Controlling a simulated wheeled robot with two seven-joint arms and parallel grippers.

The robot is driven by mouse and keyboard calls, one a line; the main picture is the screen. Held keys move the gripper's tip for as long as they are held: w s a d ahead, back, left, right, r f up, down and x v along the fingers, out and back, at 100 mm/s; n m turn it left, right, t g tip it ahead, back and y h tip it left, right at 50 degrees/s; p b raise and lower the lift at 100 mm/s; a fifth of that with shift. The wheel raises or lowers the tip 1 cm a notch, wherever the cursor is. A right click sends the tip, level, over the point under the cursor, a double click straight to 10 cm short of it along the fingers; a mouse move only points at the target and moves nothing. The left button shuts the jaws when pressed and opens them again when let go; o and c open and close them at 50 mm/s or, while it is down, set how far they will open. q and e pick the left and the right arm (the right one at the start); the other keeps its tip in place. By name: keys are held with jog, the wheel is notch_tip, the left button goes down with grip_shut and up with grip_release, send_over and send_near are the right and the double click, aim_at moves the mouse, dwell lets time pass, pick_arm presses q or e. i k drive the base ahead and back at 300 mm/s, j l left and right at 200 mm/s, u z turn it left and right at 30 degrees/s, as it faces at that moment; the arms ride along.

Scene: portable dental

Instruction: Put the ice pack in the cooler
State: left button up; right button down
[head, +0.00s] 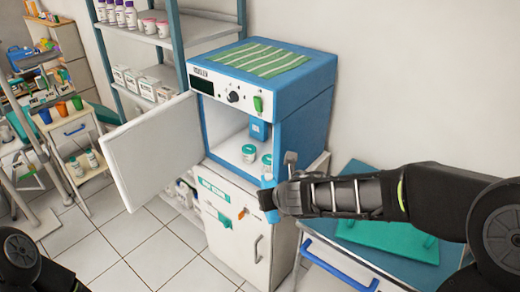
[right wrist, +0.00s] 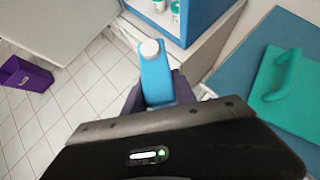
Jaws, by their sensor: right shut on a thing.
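The cooler (head: 308,113) is a blue box with a white front panel, standing on a white cabinet. Its white door (head: 150,150) hangs wide open to the left. Inside are white jars with green labels (head: 249,153) and a blue item (head: 259,131) at the back right. My right gripper (head: 280,190) is in front of the cooler's lower right front corner, outside the opening. It is shut on the ice pack (right wrist: 155,75), a blue block with a white cap, which shows only partly in the head view (head: 267,201). My left gripper is out of view.
A blue-topped cart (head: 325,250) with a green tray (head: 395,238) stands at the right, under my right arm. Shelves with bottles and boxes (head: 160,40) are behind the door. A purple bin (right wrist: 24,75) is on the tiled floor. Floor in front of the cabinet is clear.

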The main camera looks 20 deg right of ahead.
aim_at(233, 150)
jog(key=i+j, duration=0.85)
jog(key=j, duration=0.25)
jog(key=i+j, duration=0.1)
jog(key=i, duration=0.55)
